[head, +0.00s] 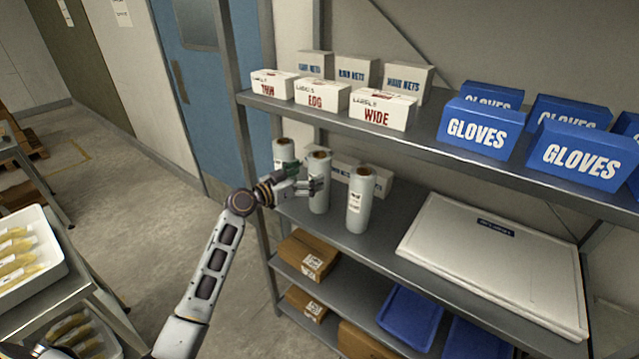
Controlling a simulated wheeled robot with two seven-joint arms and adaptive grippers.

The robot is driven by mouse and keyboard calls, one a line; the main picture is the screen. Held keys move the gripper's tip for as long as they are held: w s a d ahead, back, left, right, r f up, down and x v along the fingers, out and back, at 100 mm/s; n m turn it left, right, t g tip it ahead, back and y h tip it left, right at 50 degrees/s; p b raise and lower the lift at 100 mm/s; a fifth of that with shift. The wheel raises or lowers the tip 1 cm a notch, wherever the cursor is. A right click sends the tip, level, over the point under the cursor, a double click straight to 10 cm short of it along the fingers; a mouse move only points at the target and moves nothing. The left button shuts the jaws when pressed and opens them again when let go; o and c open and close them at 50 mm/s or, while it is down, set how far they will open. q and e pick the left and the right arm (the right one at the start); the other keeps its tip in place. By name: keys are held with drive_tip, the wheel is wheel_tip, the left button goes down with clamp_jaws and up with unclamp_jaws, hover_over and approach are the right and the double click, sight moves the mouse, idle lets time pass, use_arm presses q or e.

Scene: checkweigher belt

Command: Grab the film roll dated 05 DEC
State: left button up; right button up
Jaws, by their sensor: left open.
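Three upright white film rolls with brown cores stand on the middle shelf (395,228): a left roll (282,148), a middle roll (319,203) and a right roll (358,205). The right roll shows a small label, but its date is too small to read. No 05 DEC date can be made out on any roll. The gripper hides part of the left and middle rolls. My right gripper is not in view.
White boxes (384,180) stand behind the rolls. A large white panel (490,262) lies right of them. The upper shelf (430,143) holds label boxes (376,108) and blue glove boxes (475,127) above. A grey post (245,150) stands at the shelf's left.

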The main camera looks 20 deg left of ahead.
sight(318, 170)
use_arm(q)
drive_tip(key=shift+w, duration=0.1)
drive_tip(key=shift+p+x, duration=0.7)
drive_tip(key=shift+x, duration=0.5)
drive_tip(key=shift+p+x, duration=0.35)
drive_tip(key=shift+x, duration=0.65)
drive_tip(key=shift+w+d+f, duration=0.1)
drive_tip(key=shift+w+d, duration=0.1)
clamp_jaws()
